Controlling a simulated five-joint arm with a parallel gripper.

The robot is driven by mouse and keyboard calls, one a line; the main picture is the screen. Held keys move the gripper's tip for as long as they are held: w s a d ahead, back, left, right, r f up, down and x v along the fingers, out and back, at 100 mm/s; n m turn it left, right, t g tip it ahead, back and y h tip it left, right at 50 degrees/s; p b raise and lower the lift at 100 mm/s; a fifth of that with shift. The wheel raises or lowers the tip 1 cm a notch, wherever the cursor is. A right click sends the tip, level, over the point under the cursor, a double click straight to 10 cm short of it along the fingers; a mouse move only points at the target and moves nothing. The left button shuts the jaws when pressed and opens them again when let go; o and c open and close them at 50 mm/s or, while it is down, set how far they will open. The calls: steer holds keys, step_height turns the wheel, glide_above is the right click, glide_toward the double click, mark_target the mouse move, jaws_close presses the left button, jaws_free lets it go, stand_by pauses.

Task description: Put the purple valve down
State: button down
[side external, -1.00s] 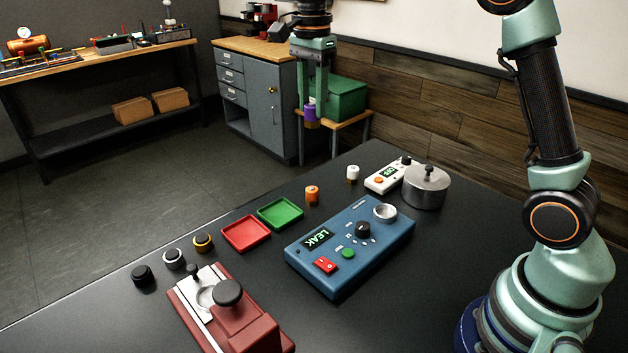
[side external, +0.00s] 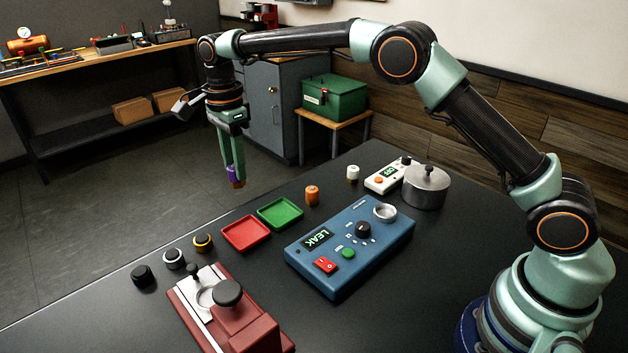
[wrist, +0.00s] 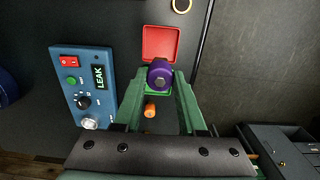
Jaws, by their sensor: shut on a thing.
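The purple valve (side external: 236,172) has a purple upper part and a brownish lower end. My gripper (side external: 237,178) is shut on it and holds it upright in the air, above the far side of the black table. In the wrist view the valve (wrist: 160,73) sits between the green fingers and covers most of the green tray (wrist: 150,91). The red tray (side external: 246,233) and the green tray (side external: 280,212) lie side by side on the table, and both look empty in the side view.
An orange valve (side external: 312,196) and a white valve (side external: 352,174) stand right of the green tray. The blue tester (side external: 350,250) reads LEAK. A metal pot (side external: 426,187), a white device (side external: 385,177), a dark red press (side external: 228,310) and several knobs (side external: 203,242) stand on the table.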

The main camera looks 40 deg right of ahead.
step_height(320, 180, down, 14)
steer(key=shift+r, duration=0.1)
stand_by(0.4)
steer(key=shift+c, duration=2.4)
jaws_free()
